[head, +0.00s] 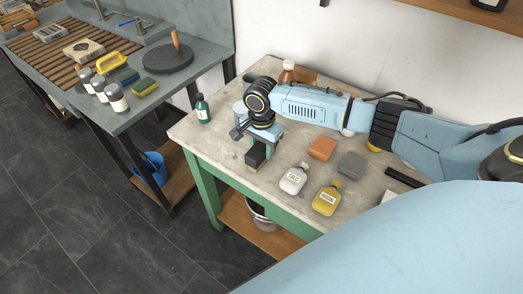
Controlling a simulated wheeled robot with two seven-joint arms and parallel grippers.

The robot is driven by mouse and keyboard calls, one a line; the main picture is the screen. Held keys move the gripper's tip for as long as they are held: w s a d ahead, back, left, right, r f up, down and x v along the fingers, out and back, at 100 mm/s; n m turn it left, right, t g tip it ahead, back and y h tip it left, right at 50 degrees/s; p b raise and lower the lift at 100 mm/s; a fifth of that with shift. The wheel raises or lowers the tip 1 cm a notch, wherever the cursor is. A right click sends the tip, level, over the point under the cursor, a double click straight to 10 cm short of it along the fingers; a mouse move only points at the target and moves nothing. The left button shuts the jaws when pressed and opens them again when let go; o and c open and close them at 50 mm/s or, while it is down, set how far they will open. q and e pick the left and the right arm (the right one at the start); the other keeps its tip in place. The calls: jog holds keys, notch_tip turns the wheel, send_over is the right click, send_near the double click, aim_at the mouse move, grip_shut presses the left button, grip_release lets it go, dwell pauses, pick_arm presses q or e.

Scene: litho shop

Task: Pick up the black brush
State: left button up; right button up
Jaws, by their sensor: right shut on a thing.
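My right gripper (263,141) reaches in from the right over the stone-topped table (285,190) and points down near its front left edge. Its fingers are shut on the black brush (256,156), a small dark block showing just below the fingertips. The upper part of the brush is hidden by the gripper. I cannot tell whether the brush touches the tabletop or hangs just above it. My left gripper is not in view.
A green bottle (203,109) stands left of my gripper. A white bottle (293,179), yellow bottle (327,199), orange block (322,148) and grey block (352,165) lie to the right. A brown bottle (288,73) stands behind. A grey sink bench (150,110) is at left.

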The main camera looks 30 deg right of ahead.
aim_at(261, 145)
jog(key=shift+r, duration=0.1)
notch_tip(261, 145, up, 10)
jog(key=shift+f+p, duration=0.1)
jog(key=shift+p, duration=0.45)
